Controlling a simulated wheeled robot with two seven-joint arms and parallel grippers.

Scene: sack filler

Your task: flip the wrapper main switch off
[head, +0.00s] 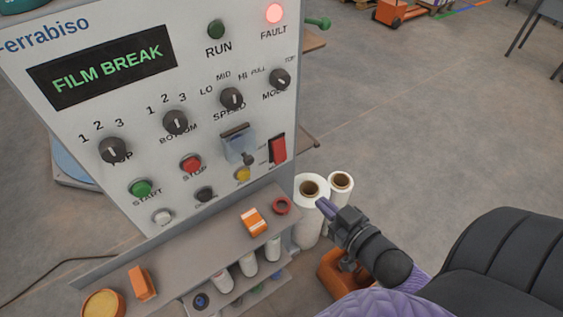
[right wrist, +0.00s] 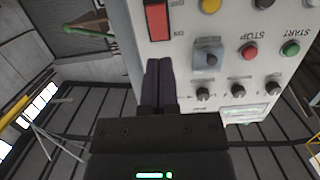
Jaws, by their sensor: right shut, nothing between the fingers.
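The wrapper's grey control panel (head: 215,110) stands at the left, its display (head: 105,68) reading "FILM BREAK". A red rocker switch (head: 277,149), which looks like the main switch, sits in a dark frame at the panel's lower right edge. It also shows at the top of the right wrist view (right wrist: 157,20). I cannot tell which way it is tipped. My right gripper (head: 324,205) is shut and empty, below and right of the rocker and apart from it. Its closed fingers (right wrist: 160,66) point towards the panel edge in the wrist view. My left gripper is out of view.
The fault lamp (head: 274,13) glows red. A blue clear cover (head: 238,141) and a yellow button (head: 242,174) sit left of the rocker. White film rolls (head: 307,215) stand behind my right gripper. A shelf (head: 190,245) with small items juts out below. Open floor lies to the right.

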